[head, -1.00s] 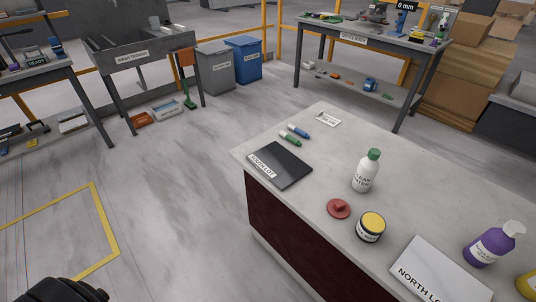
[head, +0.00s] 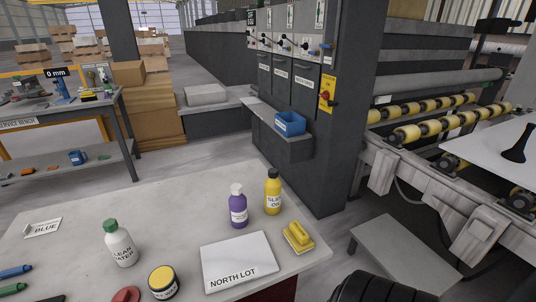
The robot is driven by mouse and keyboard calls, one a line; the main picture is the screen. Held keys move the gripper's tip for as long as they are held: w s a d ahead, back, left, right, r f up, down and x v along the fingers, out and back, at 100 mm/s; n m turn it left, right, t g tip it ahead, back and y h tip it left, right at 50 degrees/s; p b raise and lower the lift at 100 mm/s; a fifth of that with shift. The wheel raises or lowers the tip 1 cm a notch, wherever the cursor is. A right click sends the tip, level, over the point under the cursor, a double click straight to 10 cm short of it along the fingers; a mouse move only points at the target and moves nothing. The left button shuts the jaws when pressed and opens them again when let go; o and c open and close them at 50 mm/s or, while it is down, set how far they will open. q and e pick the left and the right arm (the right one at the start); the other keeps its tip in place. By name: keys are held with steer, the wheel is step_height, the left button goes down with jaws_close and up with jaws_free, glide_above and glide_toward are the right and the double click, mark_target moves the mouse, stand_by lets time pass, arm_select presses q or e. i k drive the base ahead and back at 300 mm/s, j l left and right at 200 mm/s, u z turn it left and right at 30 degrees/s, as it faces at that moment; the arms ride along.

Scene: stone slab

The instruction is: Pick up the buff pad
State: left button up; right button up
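No label reading buff pad shows. A yellow block with a raised handle (head: 298,237) lies near the right edge of the stone slab (head: 190,207), right of the white NORTH LOT plate (head: 238,260). A red round pad with a knob (head: 127,295) lies at the bottom edge of the view, partly cut off. I cannot tell for certain which of the two is the buff pad. Neither of my grippers' fingers shows. A dark ribbed part of my own body is at the bottom right, off the slab.
A white bottle with green cap (head: 119,245) and a yellow-lidded jar (head: 162,281) stand left. Roller machinery (head: 440,130) is beyond the slab at right.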

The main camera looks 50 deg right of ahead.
mark_target(299, 240)
steer(key=z, duration=1.9)
